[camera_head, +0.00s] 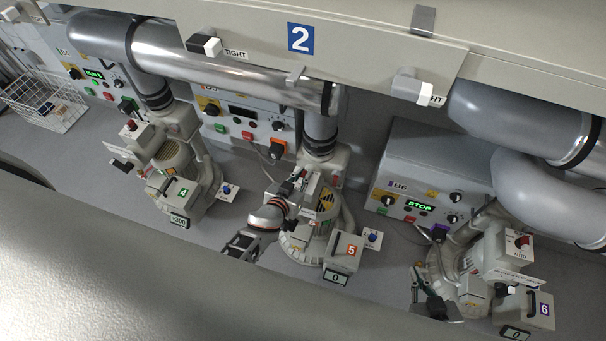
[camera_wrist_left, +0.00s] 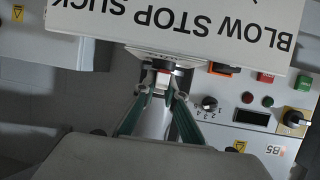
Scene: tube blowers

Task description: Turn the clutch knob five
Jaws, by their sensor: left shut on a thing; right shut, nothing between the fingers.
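Blower five (camera_head: 318,232) stands in the middle of the head view, with an orange "5" on its grey box (camera_head: 345,248). My left gripper (camera_head: 299,181) reaches to the top of this blower from the lower left and is shut. The fingers hide most of that knob in the head view. My right gripper (camera_head: 417,286) appears shut and empty beside blower six (camera_head: 478,270). A blue knob (camera_head: 372,237) sits right of the "5" box.
Blower four (camera_head: 178,170) stands to the left, its display lit. Control panel B5 (camera_head: 240,115) is behind blower five, and panel B6 (camera_head: 415,190) reads STOP. Large metal pipes (camera_head: 230,62) hang overhead. A wire basket (camera_head: 45,100) is at far left. Grey bench shows between blowers.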

